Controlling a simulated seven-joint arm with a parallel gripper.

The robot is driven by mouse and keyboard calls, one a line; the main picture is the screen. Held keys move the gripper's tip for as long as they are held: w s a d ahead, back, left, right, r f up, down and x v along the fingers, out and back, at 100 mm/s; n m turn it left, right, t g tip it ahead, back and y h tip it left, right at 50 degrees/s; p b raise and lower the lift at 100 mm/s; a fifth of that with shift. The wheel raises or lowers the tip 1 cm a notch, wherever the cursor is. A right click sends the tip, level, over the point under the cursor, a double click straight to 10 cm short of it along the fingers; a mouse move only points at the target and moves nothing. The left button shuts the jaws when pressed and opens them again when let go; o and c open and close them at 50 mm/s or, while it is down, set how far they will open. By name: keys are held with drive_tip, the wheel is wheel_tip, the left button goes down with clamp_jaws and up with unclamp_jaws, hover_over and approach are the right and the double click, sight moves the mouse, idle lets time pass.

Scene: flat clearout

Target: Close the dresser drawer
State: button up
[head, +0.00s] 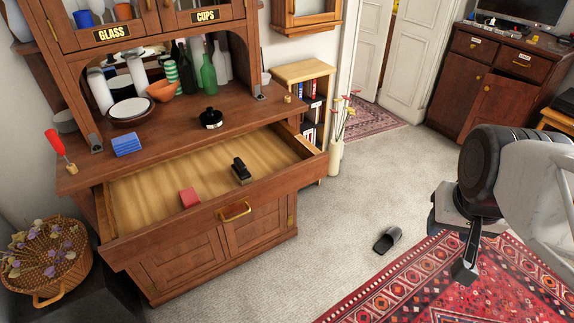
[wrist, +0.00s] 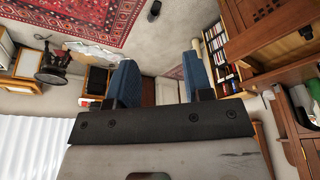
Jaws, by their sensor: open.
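The dresser drawer (head: 140,235) is pulled well out of the wooden dresser (head: 190,262) at the left of the head view. Its front has a brass handle (head: 234,211). Inside lie a red block (head: 189,197) and a black stapler-like object (head: 241,170). My gripper (head: 464,262) hangs over the floor and rug at the right, well apart from the drawer. In the wrist view, the two blue fingers of my gripper (wrist: 160,78) are spread with nothing between them. Dresser wood (wrist: 262,35) shows at that view's right edge.
Bottles, bowls, a black-lidded pot (head: 211,118) and a blue sponge (head: 126,145) stand on the dresser top. A wicker basket (head: 47,260) is at the left. A vase (head: 336,155) stands by the bookshelf (head: 304,72). A dark slipper (head: 387,239) lies on otherwise open carpet.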

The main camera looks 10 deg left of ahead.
drive_tip(key=shift+m+t, duration=0.5)
drive_tip(key=shift+t, duration=0.3)
drive_tip(key=w+f, duration=0.1)
drive_tip(key=w, duration=0.1)
drive_tip(key=w+f, duration=0.1)
drive_tip(key=w, duration=0.1)
drive_tip(key=w+a+f, duration=0.1)
drive_tip(key=w, duration=0.1)
drive_tip(key=shift+w+f, duration=0.15)
drive_tip(key=shift+w, duration=0.25)
drive_tip(key=c, duration=0.7)
drive_tip(key=w+f, duration=0.1)
drive_tip(key=w, duration=0.1)
drive_tip(key=w+a+f+t, duration=0.1)
drive_tip(key=w, duration=0.1)
drive_tip(key=w+a+f+m+t, duration=0.1)
drive_tip(key=w, duration=0.2)
drive_tip(key=shift+f, duration=0.4)
clamp_jaws()
drive_tip(key=w+a+f+m+t+y, duration=0.2)
drive_tip(key=w+a+f+t+y, duration=0.1)
drive_tip(key=w+a+f, duration=0.5)
drive_tip(key=s+a+f+m+t+y, duration=0.1)
drive_tip(key=a+f+m+t+y, duration=0.2)
drive_tip(key=a+f+y, duration=0.7)
drive_tip(key=shift+a+f+m, duration=0.7)
drive_tip(key=shift+a+f, duration=1.15)
drive_tip(key=shift+f, duration=1.25)
